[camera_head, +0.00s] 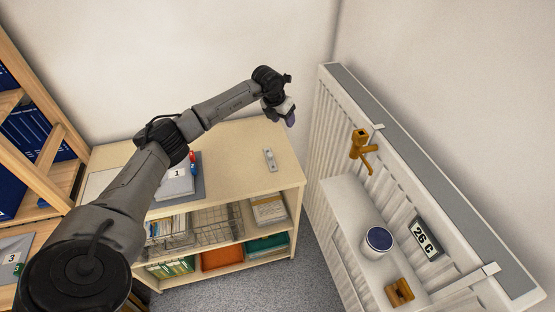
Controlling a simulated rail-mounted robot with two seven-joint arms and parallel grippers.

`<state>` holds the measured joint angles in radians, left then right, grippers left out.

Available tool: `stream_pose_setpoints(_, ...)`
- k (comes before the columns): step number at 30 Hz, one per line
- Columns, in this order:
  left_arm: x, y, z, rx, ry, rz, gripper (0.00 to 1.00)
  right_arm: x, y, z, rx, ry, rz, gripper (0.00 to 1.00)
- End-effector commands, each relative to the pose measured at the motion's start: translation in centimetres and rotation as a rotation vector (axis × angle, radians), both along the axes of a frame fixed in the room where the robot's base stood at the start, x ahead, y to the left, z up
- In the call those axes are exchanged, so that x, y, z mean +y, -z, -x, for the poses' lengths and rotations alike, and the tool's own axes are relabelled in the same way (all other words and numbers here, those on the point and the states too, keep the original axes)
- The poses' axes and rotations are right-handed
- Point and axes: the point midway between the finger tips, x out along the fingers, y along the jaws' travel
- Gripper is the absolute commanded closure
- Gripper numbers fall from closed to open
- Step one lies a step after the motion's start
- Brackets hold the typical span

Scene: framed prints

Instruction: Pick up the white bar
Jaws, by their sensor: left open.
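A small pale grey-white bar (270,160) with dark spots on it lies flat on the light wooden cabinet top (235,160), near its right side. It is the only loose thing that looks like the white bar. My left gripper (291,120) hangs in the air at the end of my left arm, above and behind the bar in the picture, apart from it. It is open, and I see nothing held in it. Its fingers are small and partly hidden by its own body. My right gripper is not in view.
A grey folder labelled 1 (176,185) lies on the cabinet left of the bar. A wire basket (217,222) and boxes fill the shelves below. At right, a radiator carries a white shelf (345,200) with a blue-topped tub (378,241). The cabinet top around the bar is clear.

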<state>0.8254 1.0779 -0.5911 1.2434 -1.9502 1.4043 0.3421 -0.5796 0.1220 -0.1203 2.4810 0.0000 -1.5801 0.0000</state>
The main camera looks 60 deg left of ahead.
Motion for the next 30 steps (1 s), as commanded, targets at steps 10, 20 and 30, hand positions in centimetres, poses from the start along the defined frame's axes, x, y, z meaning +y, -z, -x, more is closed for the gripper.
stream_pose_setpoints(10,0.3,1.1,5.2,0.326,-0.075,-0.008,0.48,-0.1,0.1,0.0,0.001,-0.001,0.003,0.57)
stream_pose_setpoints(20,0.2,6.2,5.2,0.332,-0.1,-0.002,0.48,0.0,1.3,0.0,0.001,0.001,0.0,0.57)
stream_pose_setpoints(30,0.2,9.4,5.2,0.329,-0.099,-0.003,0.48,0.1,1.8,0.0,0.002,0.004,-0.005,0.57)
